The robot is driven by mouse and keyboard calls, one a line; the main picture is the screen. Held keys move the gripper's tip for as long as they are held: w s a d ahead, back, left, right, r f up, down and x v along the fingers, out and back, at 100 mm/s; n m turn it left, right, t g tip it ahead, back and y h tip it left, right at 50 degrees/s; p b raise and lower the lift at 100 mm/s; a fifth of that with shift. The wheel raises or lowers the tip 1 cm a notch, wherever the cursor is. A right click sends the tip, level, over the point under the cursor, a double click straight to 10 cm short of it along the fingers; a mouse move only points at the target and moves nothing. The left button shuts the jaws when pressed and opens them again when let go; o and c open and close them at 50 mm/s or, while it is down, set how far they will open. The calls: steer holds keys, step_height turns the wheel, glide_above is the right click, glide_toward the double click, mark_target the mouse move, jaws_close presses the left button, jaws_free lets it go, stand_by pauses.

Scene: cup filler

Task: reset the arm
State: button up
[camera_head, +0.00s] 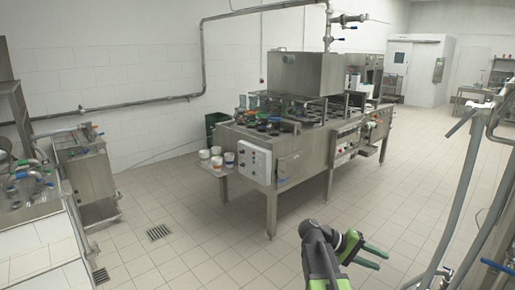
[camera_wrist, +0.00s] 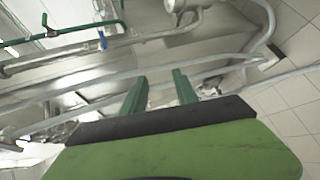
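My gripper (camera_head: 369,256) shows at the lower right of the head view, held out to the right above the tiled floor. Its two green fingers are spread apart with nothing between them. In the wrist view the two fingers (camera_wrist: 160,92) also stand apart and empty, in front of grey pipes and metal surfaces. My arm is bent near the bottom edge of the head view. No object touches the gripper.
A steel cup filling machine (camera_head: 312,130) stands ahead, with white cups (camera_head: 216,160) on its left shelf. Grey pipes (camera_head: 462,195) rise close on the right. Steel equipment (camera_head: 85,170) stands at left. Tiled floor (camera_head: 215,240) between is clear, with drains (camera_head: 158,232).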

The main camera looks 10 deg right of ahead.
steer(key=a+f+n+t+y, duration=0.1)
steer(key=a+f+y, duration=0.3)
steer(key=a, duration=0.5)
steer(key=s+a+f+t+y+p, duration=0.1)
steer(key=a+f+y, duration=0.3)
steer(key=a, duration=0.6)
steer(key=a+f+n+t+y, duration=0.1)
steer(key=a+f+y, duration=0.3)
steer(key=a, duration=0.6)
steer(key=shift+s+f+n+t+y, duration=0.3)
steer(key=shift+s+f+t+y, duration=0.1)
steer(key=shift+t, duration=0.1)
